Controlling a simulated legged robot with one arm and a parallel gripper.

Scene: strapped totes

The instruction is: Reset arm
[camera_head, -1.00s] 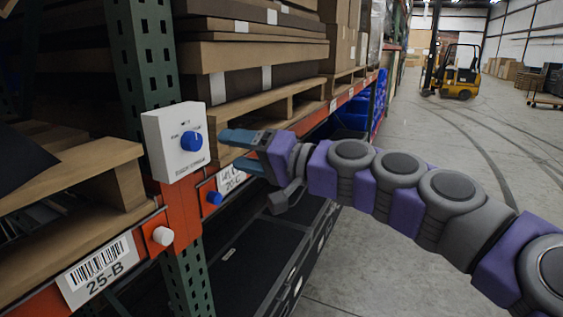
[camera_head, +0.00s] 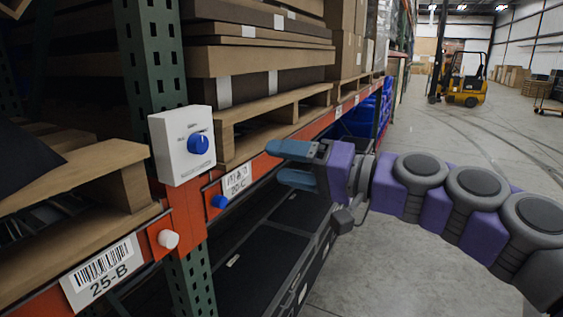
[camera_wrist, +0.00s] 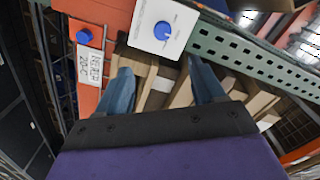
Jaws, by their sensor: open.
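My gripper (camera_head: 283,164) is open and empty in the head view, in front of the orange shelf beam and to the right of the white control box. Its two blue fingers are apart and point left toward the rack. My purple and grey arm reaches in from the right edge. In the wrist view my gripper (camera_wrist: 160,88) shows its two spread fingers with wooden boards seen beyond and between them. The white box (camera_head: 168,163) with a blue round knob (camera_head: 198,144) is fixed to the green rack post; the box also shows at the top of the wrist view (camera_wrist: 147,29).
A blue button (camera_head: 219,202) and a white button (camera_head: 168,239) sit on the orange beam. Pallets with flat cartons (camera_head: 262,62) fill the shelf. Black totes (camera_head: 250,255) stand below. A yellow forklift (camera_head: 464,84) is far back on the open floor at right.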

